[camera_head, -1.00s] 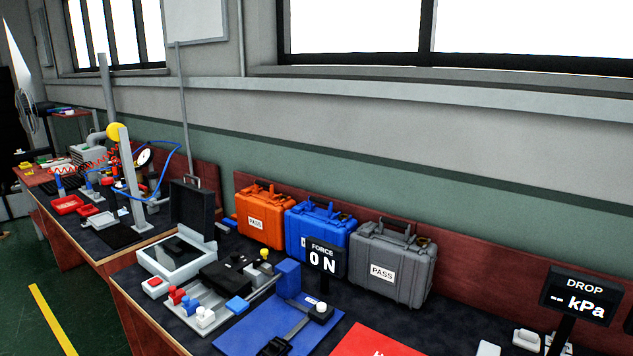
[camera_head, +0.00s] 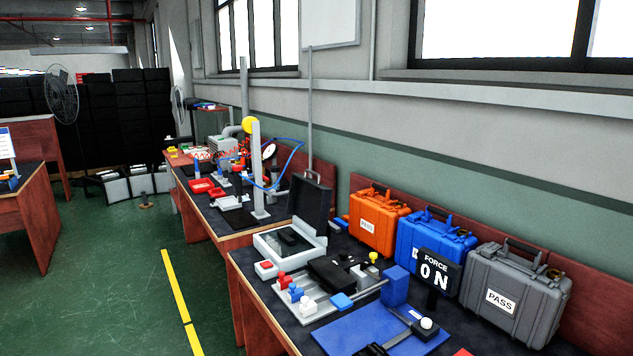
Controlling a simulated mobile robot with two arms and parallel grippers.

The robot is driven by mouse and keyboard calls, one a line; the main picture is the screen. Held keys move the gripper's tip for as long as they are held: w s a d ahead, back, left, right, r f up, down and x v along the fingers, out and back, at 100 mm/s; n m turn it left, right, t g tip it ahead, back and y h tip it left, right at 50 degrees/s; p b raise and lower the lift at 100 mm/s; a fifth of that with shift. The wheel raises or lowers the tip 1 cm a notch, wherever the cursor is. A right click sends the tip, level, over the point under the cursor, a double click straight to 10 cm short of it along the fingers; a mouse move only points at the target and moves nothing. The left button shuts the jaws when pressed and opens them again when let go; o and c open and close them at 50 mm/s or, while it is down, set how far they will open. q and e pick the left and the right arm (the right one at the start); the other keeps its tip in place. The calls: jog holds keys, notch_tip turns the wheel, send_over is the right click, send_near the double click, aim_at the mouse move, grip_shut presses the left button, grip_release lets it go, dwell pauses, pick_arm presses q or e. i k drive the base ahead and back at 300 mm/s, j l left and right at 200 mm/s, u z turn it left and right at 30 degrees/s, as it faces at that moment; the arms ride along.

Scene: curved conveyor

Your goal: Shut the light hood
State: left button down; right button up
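The light hood (camera_head: 312,203) is a dark box-like lid with a handle on top. It stands raised and open at the back of a white light box (camera_head: 262,243) on the near workbench. A small dark item (camera_head: 291,238) lies inside the light box's white frame. Neither of my grippers shows in the head view.
Orange (camera_head: 376,222), blue (camera_head: 432,240) and grey (camera_head: 513,292) cases stand along the bench's back, right of the hood. A force display (camera_head: 435,273) stands before them. A fixture with coloured knobs (camera_head: 296,296) is in front. Green floor (camera_head: 120,270) is clear at left.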

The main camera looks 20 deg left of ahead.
aim_at(310, 200)
jog(key=u, duration=0.2)
jog(key=i+j+u, duration=0.2)
jog(key=j+u, duration=0.2)
jog(key=i+j+u, duration=0.2)
jog(key=u, duration=0.2)
jog(key=i+j, duration=0.05)
jog(key=j, duration=0.05)
